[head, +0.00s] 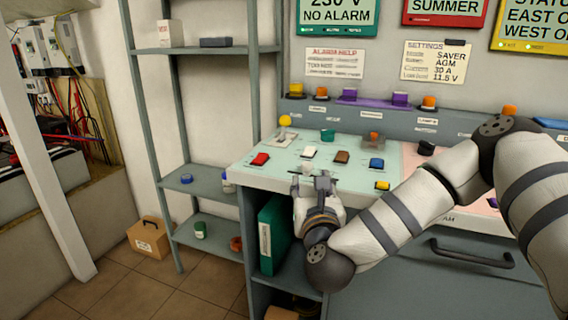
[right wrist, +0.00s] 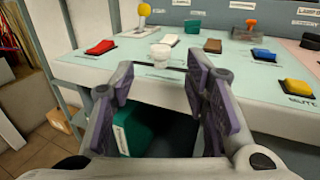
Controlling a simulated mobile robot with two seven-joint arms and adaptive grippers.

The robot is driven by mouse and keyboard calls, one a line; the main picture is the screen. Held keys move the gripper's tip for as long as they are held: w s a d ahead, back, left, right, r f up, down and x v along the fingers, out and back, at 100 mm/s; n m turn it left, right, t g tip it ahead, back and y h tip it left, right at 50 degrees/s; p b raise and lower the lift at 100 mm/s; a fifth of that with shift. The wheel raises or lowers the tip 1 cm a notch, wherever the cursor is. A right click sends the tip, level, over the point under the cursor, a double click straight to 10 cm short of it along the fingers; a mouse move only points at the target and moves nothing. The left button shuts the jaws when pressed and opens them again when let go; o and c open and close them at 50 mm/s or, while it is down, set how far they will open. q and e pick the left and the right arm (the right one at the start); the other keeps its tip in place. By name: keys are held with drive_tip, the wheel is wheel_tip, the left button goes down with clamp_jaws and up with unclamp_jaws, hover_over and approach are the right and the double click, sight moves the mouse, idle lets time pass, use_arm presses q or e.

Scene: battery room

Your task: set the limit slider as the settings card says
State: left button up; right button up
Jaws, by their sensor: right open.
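The settings card (head: 435,62) hangs on the wall in the head view. It reads SAVER, AGM, 30 A and 11.5 V. A white round knob (right wrist: 160,52) stands at the front of the desk panel in the right wrist view, beside a thin dark slot. It looks like the limit slider, but its label is too small to read. In the head view it shows just beyond my right gripper (head: 312,180). My right gripper also shows in the right wrist view (right wrist: 158,82), open and empty, its fingers at the panel's front edge, short of the knob. My left gripper is out of view.
Around the knob are a red switch (head: 260,159), a white switch (head: 309,152), a brown switch (head: 342,157), a blue switch (head: 376,163) and a yellow button (head: 382,185). A green binder (head: 272,235) stands below the panel. A grey shelf (head: 205,185) is at the left.

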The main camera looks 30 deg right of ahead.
sight(308, 167)
drive_tip(key=x, duration=1)
drive_tip(key=shift+s, duration=0.1)
clamp_jaws()
drive_tip(key=shift+f, duration=0.1)
